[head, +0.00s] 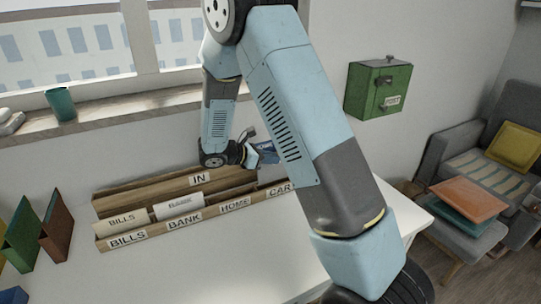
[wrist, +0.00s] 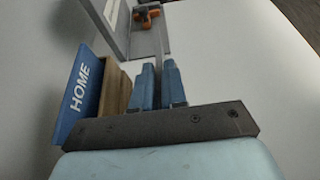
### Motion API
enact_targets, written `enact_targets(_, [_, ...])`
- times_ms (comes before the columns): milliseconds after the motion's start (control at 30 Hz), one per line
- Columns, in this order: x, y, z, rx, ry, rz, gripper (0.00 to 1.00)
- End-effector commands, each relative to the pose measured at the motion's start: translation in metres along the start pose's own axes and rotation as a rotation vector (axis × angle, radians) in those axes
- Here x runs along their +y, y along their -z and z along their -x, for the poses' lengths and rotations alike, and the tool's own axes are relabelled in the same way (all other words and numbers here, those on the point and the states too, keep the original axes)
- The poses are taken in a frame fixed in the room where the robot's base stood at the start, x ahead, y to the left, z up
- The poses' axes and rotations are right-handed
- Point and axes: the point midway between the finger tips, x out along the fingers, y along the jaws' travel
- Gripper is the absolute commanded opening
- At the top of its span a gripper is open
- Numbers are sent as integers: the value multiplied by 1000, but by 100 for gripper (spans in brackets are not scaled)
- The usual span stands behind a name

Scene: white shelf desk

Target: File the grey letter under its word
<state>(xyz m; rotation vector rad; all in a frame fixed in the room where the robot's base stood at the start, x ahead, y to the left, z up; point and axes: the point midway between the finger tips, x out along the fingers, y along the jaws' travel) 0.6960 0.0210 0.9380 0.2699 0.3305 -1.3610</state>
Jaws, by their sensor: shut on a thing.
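My gripper (wrist: 158,86) is shut on the grey letter (wrist: 158,42), which shows as a thin upright edge between the fingers in the wrist view. In the head view the grey letter (head: 272,173) hangs over the right part of the wooden rack, partly behind my arm. Its word is not readable in either view. The wooden rack (head: 150,234) has a back row marked IN and front labels BILLS, BANK, HOME and CAR. A blue letter reading HOME (wrist: 80,92) is left of my fingers in the wrist view; blue also shows beside my gripper in the head view.
A cream BILLS letter (head: 122,219) and a white BANK letter (head: 180,206) stand in the rack's left part. Green and brown upright pieces (head: 57,228) are at the desk's left. A green box (head: 375,88) hangs on the wall. The desk front (head: 190,272) is clear.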

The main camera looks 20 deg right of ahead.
Motion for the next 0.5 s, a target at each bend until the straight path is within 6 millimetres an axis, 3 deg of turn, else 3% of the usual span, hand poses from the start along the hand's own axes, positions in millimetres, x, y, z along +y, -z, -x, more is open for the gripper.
enact_targets(500, [0, 23, -10, 0, 0, 0, 0])
